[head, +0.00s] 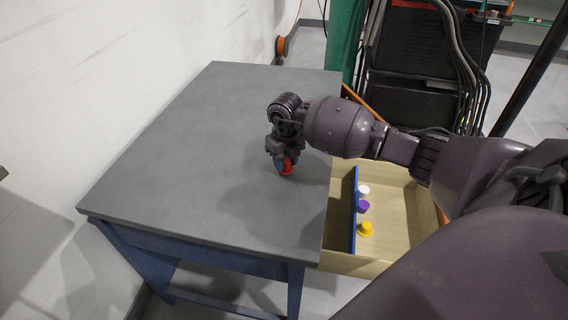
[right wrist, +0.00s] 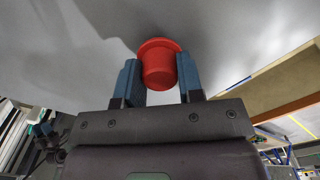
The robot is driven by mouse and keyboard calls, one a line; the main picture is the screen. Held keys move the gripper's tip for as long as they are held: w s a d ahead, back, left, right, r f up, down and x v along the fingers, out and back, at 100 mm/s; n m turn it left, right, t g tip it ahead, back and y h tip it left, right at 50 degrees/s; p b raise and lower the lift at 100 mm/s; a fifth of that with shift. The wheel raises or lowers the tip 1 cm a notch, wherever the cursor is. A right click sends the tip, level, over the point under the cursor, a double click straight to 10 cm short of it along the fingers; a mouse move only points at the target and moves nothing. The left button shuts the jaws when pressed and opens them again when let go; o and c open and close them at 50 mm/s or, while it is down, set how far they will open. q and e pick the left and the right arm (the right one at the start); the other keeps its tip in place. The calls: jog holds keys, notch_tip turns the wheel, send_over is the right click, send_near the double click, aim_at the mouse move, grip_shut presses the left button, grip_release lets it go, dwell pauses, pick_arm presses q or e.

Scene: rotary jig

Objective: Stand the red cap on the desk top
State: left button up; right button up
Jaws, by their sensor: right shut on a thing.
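The red cap (head: 287,168) is between the fingers of my right gripper (head: 284,166), over the grey desk top (head: 200,130) near its right edge. In the right wrist view the red cap (right wrist: 159,65) shows between the two blue fingers of my right gripper (right wrist: 160,80), which is shut on it. Its wider rim points away from the gripper, towards the desk top. I cannot tell whether the rim touches the desk surface. My left gripper is not in view.
An open drawer (head: 400,199) with a blue divider (head: 353,215) sits at the desk's right side. It holds a white cap (head: 364,190), a purple cap (head: 363,207) and a yellow cap (head: 365,229). The left and middle of the desk top are clear. A white wall runs along the left.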

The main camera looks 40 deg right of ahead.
jog(key=shift+f, duration=0.6)
jog(key=shift+r, duration=0.1)
jog(key=o, duration=0.9)
jog(key=shift+r, duration=0.45)
notch_tip(320, 180, up, 10)
jog(key=shift+f+p, duration=0.1)
jog(key=shift+p, duration=0.9)
jog(key=shift+r, duration=0.65)
